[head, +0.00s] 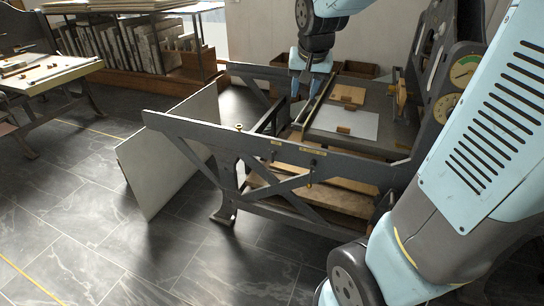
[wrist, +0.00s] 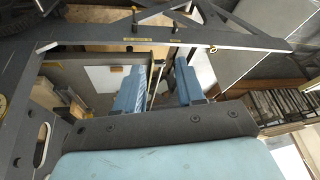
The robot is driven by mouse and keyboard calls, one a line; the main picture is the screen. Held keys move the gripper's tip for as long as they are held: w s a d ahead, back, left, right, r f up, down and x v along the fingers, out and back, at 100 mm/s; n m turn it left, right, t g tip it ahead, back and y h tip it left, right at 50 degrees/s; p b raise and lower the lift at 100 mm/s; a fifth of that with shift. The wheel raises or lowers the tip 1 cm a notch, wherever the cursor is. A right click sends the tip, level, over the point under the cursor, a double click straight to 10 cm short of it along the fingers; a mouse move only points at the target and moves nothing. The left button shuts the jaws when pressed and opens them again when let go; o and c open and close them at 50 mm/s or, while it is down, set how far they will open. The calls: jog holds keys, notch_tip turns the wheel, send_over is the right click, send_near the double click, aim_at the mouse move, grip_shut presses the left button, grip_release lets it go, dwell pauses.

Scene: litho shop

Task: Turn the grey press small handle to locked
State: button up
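The grey press (head: 270,140) stands in the middle of the head view; its side rail (wrist: 215,38) crosses the top of the wrist view. A brass knob (head: 238,127) sits on the rail's left part. It also shows in the wrist view (wrist: 213,49). A short dark rod with a brass end (head: 308,184) hangs at the near side frame. I cannot tell for sure which of these is the small handle, or its setting. My gripper (head: 303,91) points down over the press bed. In the wrist view (wrist: 160,66) its blue fingers are apart, with nothing visibly held.
The bed carries a pale sheet (head: 344,122) and wooden blocks. A rack of slabs (head: 140,45) stands behind, a table (head: 50,72) at far left. Open tiled floor lies at front left.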

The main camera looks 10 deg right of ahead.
jog(key=w+a+f+m+h, duration=0.1)
jog(key=w+a+f+m, duration=0.1)
jog(key=w+f, duration=1.25)
jog(key=m+g+h, duration=0.1)
jog(key=m, duration=0.1)
send_near(273, 155)
jog(key=x, duration=0.8)
jog(key=w+x, duration=0.1)
jog(key=x, duration=0.3)
jog(key=shift+r, duration=0.15)
jog(key=shift+c, duration=0.3)
